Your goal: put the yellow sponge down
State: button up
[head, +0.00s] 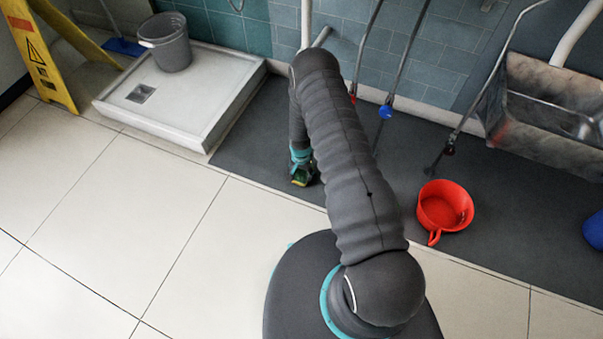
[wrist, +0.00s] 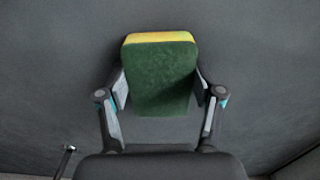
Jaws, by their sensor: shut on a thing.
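The yellow sponge (wrist: 160,37) has a dark green scouring face, which faces the camera in the wrist view. My gripper (wrist: 160,88) has its two fingers pressed on the sponge's left and right sides. In the head view the sponge (head: 301,177) shows as a small green and yellow patch below my gripper (head: 303,168), over the dark grey mat (head: 255,125). I cannot tell whether the sponge touches the mat. My arm hides part of the mat.
A red pot (head: 445,206) stands on the mat to the right. A white shower tray (head: 180,100) with a grey bucket (head: 167,42) lies to the left. A yellow warning sign (head: 38,55) is at the far left. A metal sink (head: 545,110) hangs at the right.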

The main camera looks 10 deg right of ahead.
jog(key=o, duration=0.9)
jog(key=shift+r, duration=0.1)
notch_tip(320, 180, up, 13)
jog(key=p, duration=0.1)
notch_tip(320, 180, up, 17)
jog(key=n+t, duration=0.1)
send_over(301, 173)
jog(key=w, duration=0.1)
jog(key=s+r+n+t, duration=0.1)
jog(key=s+r, duration=0.2)
jog(key=r, duration=0.6)
jog(key=s+r+n+t, duration=0.1)
jog(key=s+r, duration=0.2)
jog(key=r, duration=0.5)
jog(key=s+r+n+t, duration=0.1)
jog(key=s+r+n, duration=0.1)
jog(key=s+r, duration=1.1)
jog(key=s, duration=0.2)
jog(key=s+r+n+t, duration=0.1)
jog(key=s+r, duration=0.1)
jog(key=s, duration=0.3)
jog(key=s+r+n, duration=0.1)
jog(key=s+r, duration=0.1)
jog(key=s, duration=0.3)
jog(key=shift+d+r+t, duration=0.1)
jog(key=shift+d+t, duration=0.2)
jog(key=shift+d, duration=0.1)
